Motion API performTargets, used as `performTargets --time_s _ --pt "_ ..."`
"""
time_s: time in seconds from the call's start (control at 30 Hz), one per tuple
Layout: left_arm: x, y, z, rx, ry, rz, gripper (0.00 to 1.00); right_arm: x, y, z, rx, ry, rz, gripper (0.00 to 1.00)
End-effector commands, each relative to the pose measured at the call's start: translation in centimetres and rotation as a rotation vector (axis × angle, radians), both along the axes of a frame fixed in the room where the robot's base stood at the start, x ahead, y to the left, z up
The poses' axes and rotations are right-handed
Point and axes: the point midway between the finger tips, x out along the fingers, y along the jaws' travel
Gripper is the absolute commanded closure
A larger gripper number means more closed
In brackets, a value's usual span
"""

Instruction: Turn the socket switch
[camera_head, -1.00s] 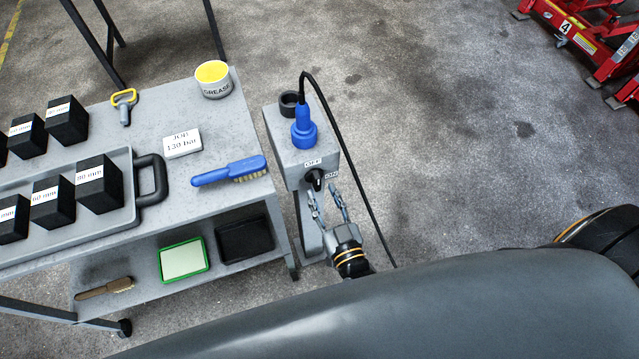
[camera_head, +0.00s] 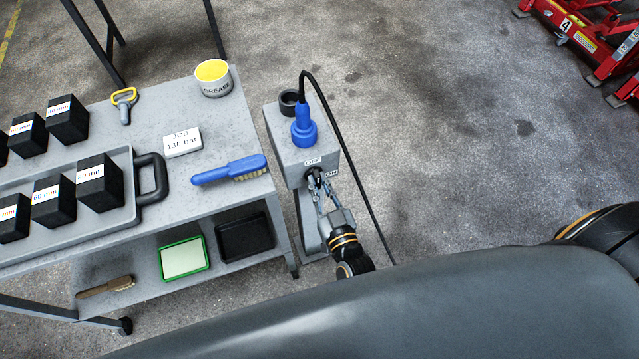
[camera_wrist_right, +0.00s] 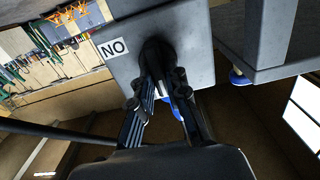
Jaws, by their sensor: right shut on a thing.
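The grey socket box (camera_head: 284,150) stands on a post right of the trolley, with a blue plug (camera_head: 303,130) in its top. The black socket switch (camera_head: 314,172) is on its front, below the OFF label and left of the ON label. My right gripper (camera_head: 319,185) is shut on the switch, its fingers either side of the knob. In the right wrist view the dark switch (camera_wrist_right: 156,55) sits between the fingers, which hide part of it. My left gripper is not in view.
A black cable (camera_head: 350,165) runs from the plug down to the floor, close beside my right gripper. The trolley (camera_head: 150,215) at left carries black blocks, a blue brush (camera_head: 230,171), a grease tub (camera_head: 213,78) and a sign. Open floor lies to the right.

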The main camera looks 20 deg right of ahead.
Motion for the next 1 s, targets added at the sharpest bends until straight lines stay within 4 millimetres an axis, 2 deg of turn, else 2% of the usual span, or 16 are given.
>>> performTargets --time_s 0.37,1.0 --pt "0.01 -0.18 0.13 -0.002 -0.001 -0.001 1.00 -0.01 -0.11 0.02 0.129 0.004 0.001 1.00" --pt "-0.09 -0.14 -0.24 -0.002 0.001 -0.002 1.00 0.00 -0.56 -0.29 0.716 0.024 0.001 1.00"
